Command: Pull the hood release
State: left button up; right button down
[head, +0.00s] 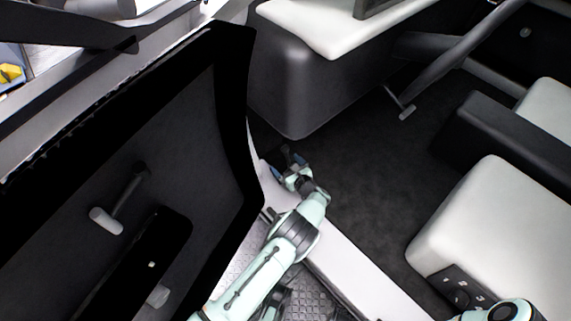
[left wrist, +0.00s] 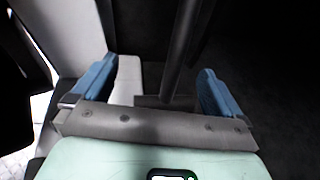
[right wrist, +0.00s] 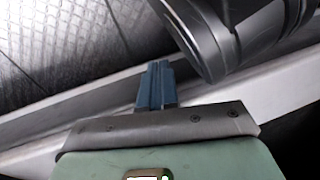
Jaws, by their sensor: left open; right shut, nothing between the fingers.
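My left gripper (head: 286,163) is low in the footwell, just inside the open door and below the dashboard's near end. In the left wrist view its blue fingers (left wrist: 158,70) are wide apart. A dark bar (left wrist: 187,45) comes down between them and meets a flat dark block (left wrist: 165,101) near the palm. This may be the hood release; the dark picture does not make it certain. I cannot tell whether the fingers touch it. My right gripper (right wrist: 156,85) has its blue fingers together and empty, over the pale door sill.
The open black door (head: 200,130) stands left of my left arm. The dashboard (head: 300,85) is above and beyond the gripper. A pedal (head: 406,111) hangs farther right over the dark floor (head: 370,180). The pale seat (head: 495,215) is at right. Patterned metal flooring (right wrist: 60,50) lies outside the sill.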

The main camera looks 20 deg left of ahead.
aim_at(365, 316)
pick_arm(q)
jog(key=shift+s+d+p, duration=0.55)
jog(key=shift+s+d, duration=0.15)
jog(key=shift+s, duration=0.15)
pick_arm(e)
jog(key=shift+t, duration=0.6)
jog(key=w+r, duration=0.3)
jog(key=shift+a+r+p, duration=0.25)
jog(key=shift+a+p, duration=0.05)
jog(key=shift+p, duration=0.05)
jog(key=shift+w+a+r+p, duration=0.15)
jog(key=shift+w+r+p, duration=0.15)
jog(key=shift+r, duration=0.2)
pick_arm(q)
jog(key=p+v, duration=0.3)
jog(key=v, duration=0.8)
jog(key=shift+d+r+p, duration=0.3)
jog(key=shift+r+p, duration=0.1)
jog(key=shift+r, duration=0.05)
pick_arm(e)
jog(key=s+a+r+g+y, duration=0.1)
jog(key=s+a+r+g, duration=0.1)
jog(key=s, duration=0.5)
jog(key=shift+a+r+n, duration=0.4)
jog(key=shift+a+r, duration=0.15)
jog(key=shift+r, duration=0.45)
pick_arm(q)
jog(key=shift+f, duration=0.1)
pick_arm(e)
jog(key=shift+f, duration=0.2)
